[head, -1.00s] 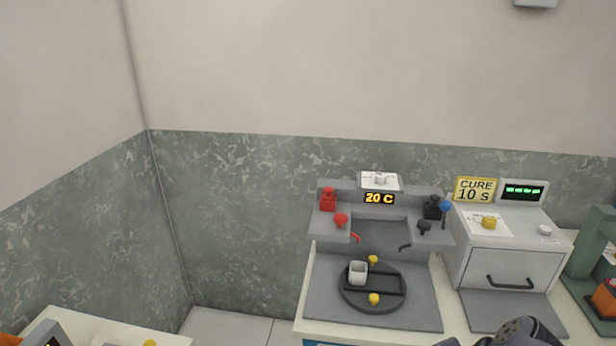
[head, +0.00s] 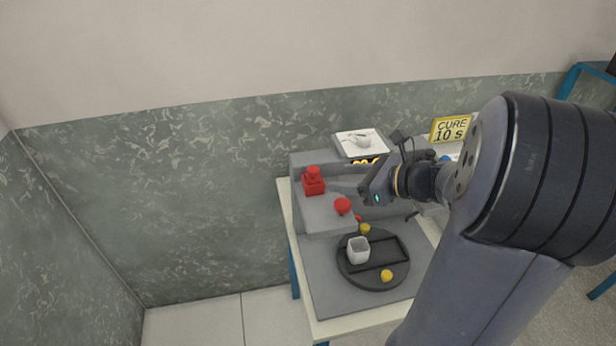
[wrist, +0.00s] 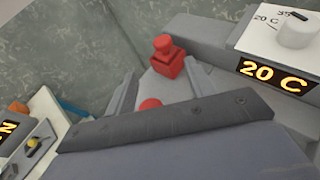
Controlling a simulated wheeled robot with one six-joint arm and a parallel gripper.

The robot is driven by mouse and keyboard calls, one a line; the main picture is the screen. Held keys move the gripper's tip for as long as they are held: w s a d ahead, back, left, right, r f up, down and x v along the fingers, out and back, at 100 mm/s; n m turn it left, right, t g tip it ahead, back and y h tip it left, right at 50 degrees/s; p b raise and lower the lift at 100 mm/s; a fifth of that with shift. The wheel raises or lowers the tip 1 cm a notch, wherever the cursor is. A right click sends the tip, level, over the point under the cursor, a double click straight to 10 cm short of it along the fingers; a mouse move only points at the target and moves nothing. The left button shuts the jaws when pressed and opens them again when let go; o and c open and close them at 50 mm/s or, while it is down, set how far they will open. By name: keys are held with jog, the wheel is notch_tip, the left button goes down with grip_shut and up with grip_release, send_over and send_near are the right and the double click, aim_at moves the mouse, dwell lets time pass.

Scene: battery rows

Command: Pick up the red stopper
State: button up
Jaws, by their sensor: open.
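In the wrist view the stopper (wrist: 162,42) and the bottle (wrist: 166,62) show beyond the fingers. My gripper (head: 346,184) is just right of the bottle in the head view, with its fingers pointing toward it. In the wrist view my gripper (wrist: 160,70) is open, with nothing between its fingers. The bottle appears in line with the gap, apart from the fingers.
A red knob (head: 342,205) is on the ledge close below my gripper. A white dial (head: 362,143) stands behind. My arm hides the right side.

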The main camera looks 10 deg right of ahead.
aim_at(317, 175)
jog(key=x, duration=0.3)
jog(key=p+x, duration=0.1)
jog(key=x, duration=0.3)
jog(key=shift+w+d+f, duration=0.1)
jog(key=shift+w, duration=0.3)
jog(key=c, duration=0.8)
jog(key=shift+o, duration=0.2)
